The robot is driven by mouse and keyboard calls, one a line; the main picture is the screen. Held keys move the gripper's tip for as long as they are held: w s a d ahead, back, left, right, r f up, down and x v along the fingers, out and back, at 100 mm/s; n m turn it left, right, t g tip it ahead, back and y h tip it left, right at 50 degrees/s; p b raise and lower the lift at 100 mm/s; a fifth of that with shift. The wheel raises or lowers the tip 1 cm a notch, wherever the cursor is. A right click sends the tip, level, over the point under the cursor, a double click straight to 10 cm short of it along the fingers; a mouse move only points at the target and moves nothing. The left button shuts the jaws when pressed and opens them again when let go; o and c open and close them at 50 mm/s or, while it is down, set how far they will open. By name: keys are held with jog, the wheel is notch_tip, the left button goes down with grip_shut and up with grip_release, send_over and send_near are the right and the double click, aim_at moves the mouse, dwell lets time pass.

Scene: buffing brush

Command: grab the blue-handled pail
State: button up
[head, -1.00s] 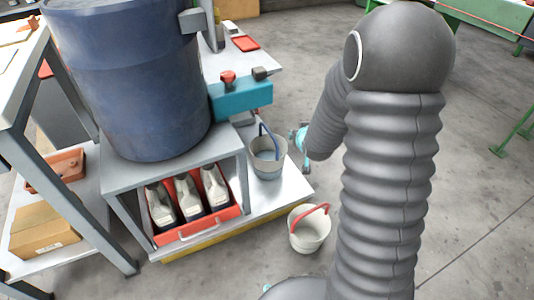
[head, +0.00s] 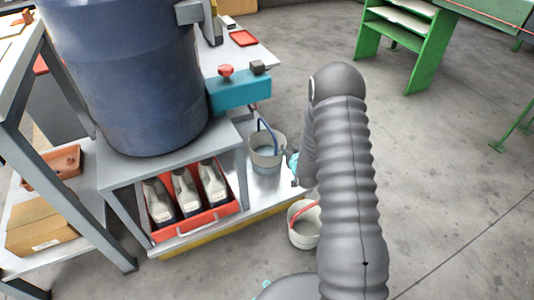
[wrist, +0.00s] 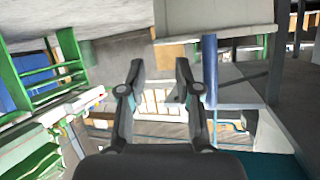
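The grey pail with a blue handle (head: 266,158) stands on the pale low platform, below the teal unit. Its blue handle is raised. My gripper (head: 294,166) is just right of the pail in the head view, mostly hidden behind my arm. In the wrist view my gripper (wrist: 158,72) is open, with its two dark fingers apart and nothing seen held between them. An upright blue bar, seemingly the pail's handle (wrist: 209,70), shows right of the right finger. Whether the finger touches it I cannot tell.
A white pail with a red handle (head: 303,228) stands on the floor, partly behind my arm. A teal unit (head: 239,92) and a large blue drum (head: 128,80) are close by. A red crate (head: 205,221) holds pale bottles.

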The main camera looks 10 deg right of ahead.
jog(key=shift+d+x, duration=0.1)
jog(key=shift+x, duration=2.05)
jog(key=shift+d+x, duration=0.15)
jog(key=shift+x, duration=1.95)
grip_shut()
jog(key=shift+r, duration=0.1)
